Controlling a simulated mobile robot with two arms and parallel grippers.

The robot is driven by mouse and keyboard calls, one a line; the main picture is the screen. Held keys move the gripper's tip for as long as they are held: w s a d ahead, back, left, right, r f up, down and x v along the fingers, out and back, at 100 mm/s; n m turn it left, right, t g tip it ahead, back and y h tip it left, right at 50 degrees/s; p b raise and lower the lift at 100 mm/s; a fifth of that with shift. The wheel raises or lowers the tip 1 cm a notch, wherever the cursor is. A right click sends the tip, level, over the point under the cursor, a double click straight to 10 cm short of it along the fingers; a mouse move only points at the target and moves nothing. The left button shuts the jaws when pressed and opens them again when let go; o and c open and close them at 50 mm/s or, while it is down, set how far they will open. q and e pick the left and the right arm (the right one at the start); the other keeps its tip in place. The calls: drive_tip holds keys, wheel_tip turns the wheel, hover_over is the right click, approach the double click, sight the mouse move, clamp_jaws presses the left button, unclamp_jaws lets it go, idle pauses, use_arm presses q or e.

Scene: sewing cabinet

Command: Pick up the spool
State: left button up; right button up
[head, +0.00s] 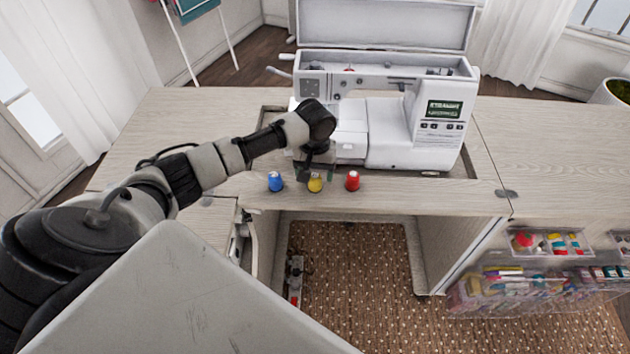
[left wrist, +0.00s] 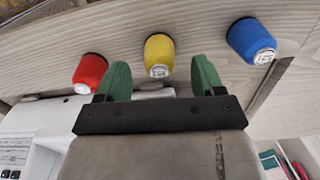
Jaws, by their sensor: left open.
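Three spools stand in a row near the front edge of the cabinet top. The blue spool (head: 275,181) is on the left, the yellow spool (head: 315,183) in the middle, and the red spool (head: 352,180) on the right. My left gripper (head: 317,172) is over the yellow spool. In the left wrist view the gripper (left wrist: 162,82) is open, with green fingers apart and the yellow spool (left wrist: 159,55) between and just beyond their tips. The red spool (left wrist: 89,73) and blue spool (left wrist: 251,41) lie outside the fingers. My right gripper is not in view.
A white sewing machine (head: 388,120) stands right behind the spools, close to my left arm. Below the front edge is an open knee space with a brown rug (head: 360,270). Clear bins (head: 540,290) of supplies hang at the right. The right tabletop (head: 550,150) is bare.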

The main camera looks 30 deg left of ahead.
use_arm(q)
drive_tip(key=shift+f, duration=1.35)
drive_tip(key=shift+c, duration=0.9)
drive_tip(key=c, duration=0.8)
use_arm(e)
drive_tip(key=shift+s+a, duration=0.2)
use_arm(q)
drive_tip(key=shift+r, duration=0.15)
